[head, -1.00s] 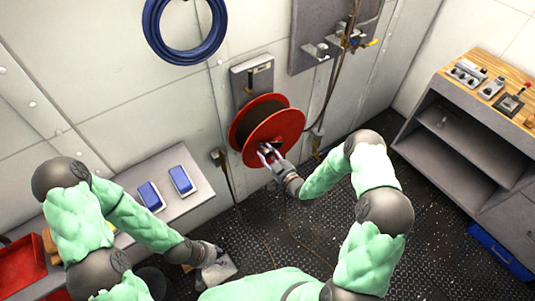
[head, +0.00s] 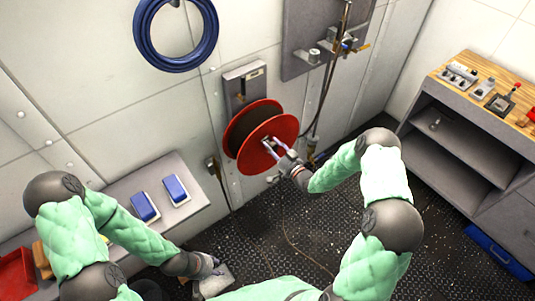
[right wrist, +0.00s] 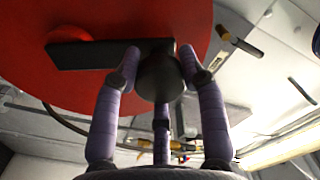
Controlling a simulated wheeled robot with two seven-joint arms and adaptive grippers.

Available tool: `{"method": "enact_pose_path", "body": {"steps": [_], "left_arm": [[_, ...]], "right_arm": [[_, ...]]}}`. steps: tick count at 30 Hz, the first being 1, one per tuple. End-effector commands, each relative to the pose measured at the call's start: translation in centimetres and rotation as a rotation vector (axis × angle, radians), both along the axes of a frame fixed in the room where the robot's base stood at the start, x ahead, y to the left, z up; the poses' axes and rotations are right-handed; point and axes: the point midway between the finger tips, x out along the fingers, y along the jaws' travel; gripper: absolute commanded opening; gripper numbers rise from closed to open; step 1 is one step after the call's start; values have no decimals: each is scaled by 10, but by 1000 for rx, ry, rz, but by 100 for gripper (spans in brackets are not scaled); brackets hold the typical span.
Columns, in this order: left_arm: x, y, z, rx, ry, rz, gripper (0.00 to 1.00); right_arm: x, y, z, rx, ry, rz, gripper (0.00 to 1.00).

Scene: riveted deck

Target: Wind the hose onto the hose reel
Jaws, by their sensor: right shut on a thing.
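The red hose reel (head: 283,132) is mounted on the wall, with dark hose (head: 243,128) wound between its two flanges. My right gripper (head: 272,147) is at the front of the reel. In the right wrist view its purple fingers (right wrist: 158,70) are closed around the dark round knob (right wrist: 160,80) of the crank arm (right wrist: 90,55), against the red flange (right wrist: 60,105). A thin brown line, seemingly the loose hose (head: 292,240), lies on the floor below. My left gripper (head: 212,267) is low at the left, by a grey block; its fingers are too small to read.
A coiled blue hose (head: 140,40) hangs on the wall. A grey shelf (head: 190,203) with two blue-topped items (head: 145,207) stands at the left. A wood-topped cabinet (head: 470,125) stands at the right. Pipes and valves (head: 335,45) are right of the reel. The dark floor between is mostly clear.

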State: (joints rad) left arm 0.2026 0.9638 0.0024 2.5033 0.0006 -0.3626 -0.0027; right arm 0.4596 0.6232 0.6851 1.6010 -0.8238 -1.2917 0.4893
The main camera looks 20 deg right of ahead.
Motion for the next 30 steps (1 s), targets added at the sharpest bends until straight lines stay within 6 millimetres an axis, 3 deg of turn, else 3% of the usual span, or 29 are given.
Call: {"method": "enact_pose_path", "body": {"steps": [18,30], "left_arm": [[0,0,-22,0,0,0,40],[0,0,-32,0,0,0,40]], "right_arm": [[21,-62,2,543,200,-10,0],[30,-87,-9,818,301,-8,0]]}}
